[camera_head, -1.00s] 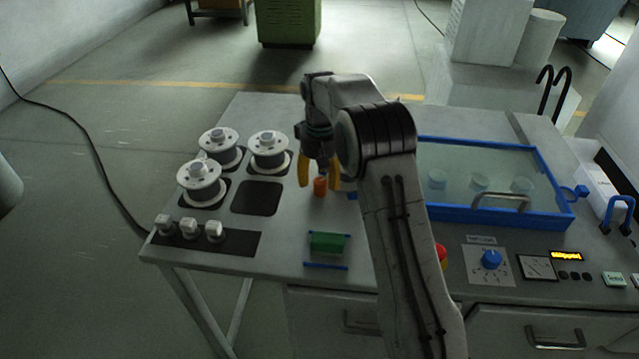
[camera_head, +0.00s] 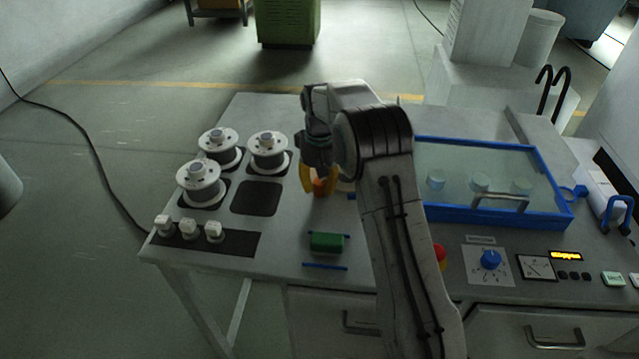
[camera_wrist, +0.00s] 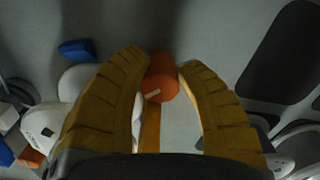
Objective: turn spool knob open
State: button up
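An orange knob (camera_head: 319,188) stands on the grey bench top, right of the spools. In the wrist view the knob (camera_wrist: 162,76) is a short orange cylinder with a small pale mark on its side. My gripper (camera_head: 320,184) reaches down over it with its two yellow fingers. In the wrist view the fingertips (camera_wrist: 165,68) close on the knob from both sides and appear to touch it. A narrow orange-brown strip (camera_wrist: 150,128) runs below the knob between the fingers. My arm hides part of the bench right of the knob.
Three white spools (camera_head: 201,184) stand at the left, beside an empty dark pad (camera_head: 257,198). Several white knobs (camera_head: 189,229) line the front left. A green block (camera_head: 327,242) lies in front. A blue-framed glass cover (camera_head: 497,218) is at the right.

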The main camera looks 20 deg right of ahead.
grip_shut()
jog(key=shift+n, duration=0.4)
jog(key=n+p, duration=0.1)
jog(key=n, duration=0.1)
jog(key=shift+n, duration=0.4)
jog(key=shift+a+n, duration=0.1)
jog(key=shift+n, duration=1.8)
jog(key=shift+f+p, duration=0.1)
jog(key=shift+p, duration=0.2)
jog(key=o, duration=0.6)
grip_release()
